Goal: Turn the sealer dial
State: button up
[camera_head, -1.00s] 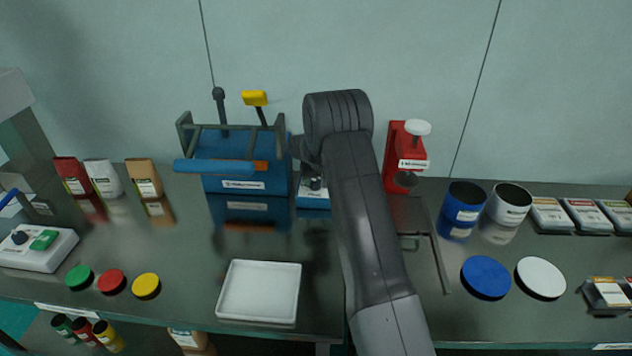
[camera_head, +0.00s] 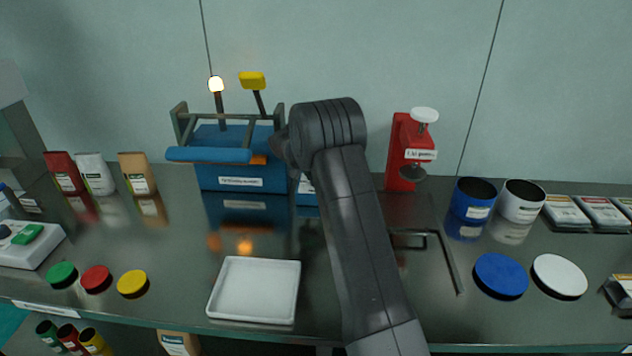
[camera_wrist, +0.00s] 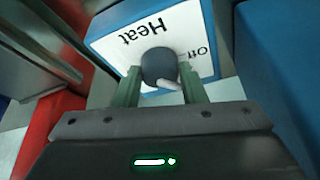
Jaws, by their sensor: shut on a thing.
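The blue sealer (camera_head: 240,177) stands at the back of the bench, with a padded bar and a yellow-topped lever. In the wrist view, the box's white face (camera_wrist: 200,50) reads "Heat" and "Off", upside down. The dark round dial (camera_wrist: 159,64) sits on that face, its pale pointer at the lower right. My gripper (camera_wrist: 160,82) is shut on the dial, a green finger on each side. My arm hides the gripper in the head view.
A red press (camera_head: 402,150) stands right of my arm. A white tray (camera_head: 254,290) lies in front of the sealer. Blue and white cans (camera_head: 474,198) stand at the right; pouches (camera_head: 96,175) and coloured lids (camera_head: 97,279) are at the left.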

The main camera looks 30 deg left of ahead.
jog(key=shift+m, duration=0.5)
jog(key=o, duration=1)
jog(key=v, duration=0.6)
jog(key=b+v, duration=0.1)
jog(key=v, duration=0.5)
jog(key=shift+a, duration=0.2)
jog(key=shift+w, duration=0.1)
jog(key=shift+c, duration=0.3)
